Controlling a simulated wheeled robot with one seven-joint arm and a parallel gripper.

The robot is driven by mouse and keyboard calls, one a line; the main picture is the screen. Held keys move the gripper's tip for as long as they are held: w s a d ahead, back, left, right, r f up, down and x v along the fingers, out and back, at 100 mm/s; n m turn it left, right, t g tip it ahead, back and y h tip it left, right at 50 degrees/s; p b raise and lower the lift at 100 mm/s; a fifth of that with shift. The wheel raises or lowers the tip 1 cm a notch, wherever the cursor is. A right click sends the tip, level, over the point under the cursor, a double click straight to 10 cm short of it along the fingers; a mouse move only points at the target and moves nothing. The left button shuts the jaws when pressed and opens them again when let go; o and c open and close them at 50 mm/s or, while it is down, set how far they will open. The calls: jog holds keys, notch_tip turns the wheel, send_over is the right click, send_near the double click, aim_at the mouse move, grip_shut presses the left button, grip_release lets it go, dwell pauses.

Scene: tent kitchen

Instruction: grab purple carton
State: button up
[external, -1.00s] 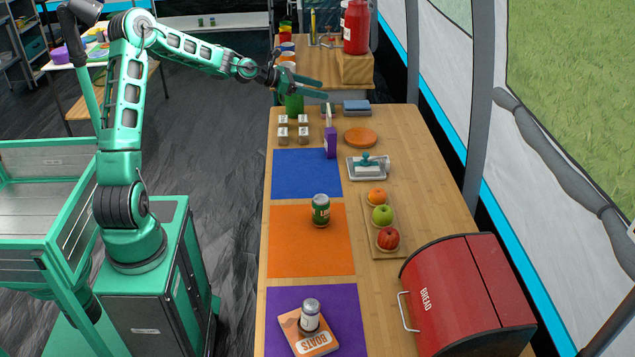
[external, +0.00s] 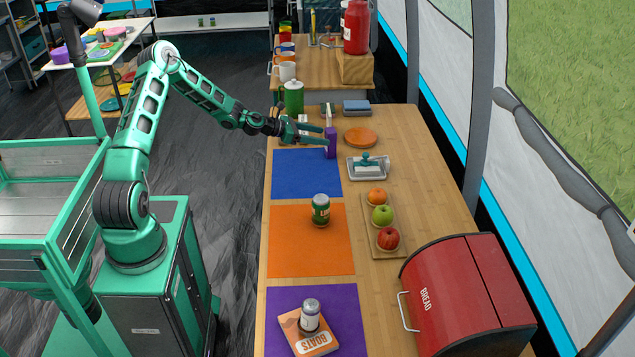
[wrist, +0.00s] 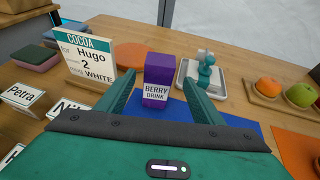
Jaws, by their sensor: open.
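The purple carton (external: 331,147), labelled "BERRY DRINK" in the wrist view (wrist: 158,78), stands upright on the wooden table at the far edge of the blue mat. My gripper (external: 326,136) is open, with its two green fingers pointing at the carton. In the wrist view my gripper (wrist: 160,92) has the carton straight ahead, between and just beyond the fingertips. I cannot tell whether a finger touches it.
A cocoa sign (wrist: 83,62) stands close left of the carton, with name cards (wrist: 22,95) nearby. A butter dish (external: 368,167) is to the right. A green canister (external: 292,97) and orange plate (external: 361,136) are behind. The blue mat (external: 305,176) is clear.

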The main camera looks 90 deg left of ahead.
jog(key=x, duration=0.9)
jog(key=shift+w+a, duration=0.15)
jog(key=shift+a, duration=0.05)
jog(key=c, duration=1.3)
jog(key=shift+r, duration=0.1)
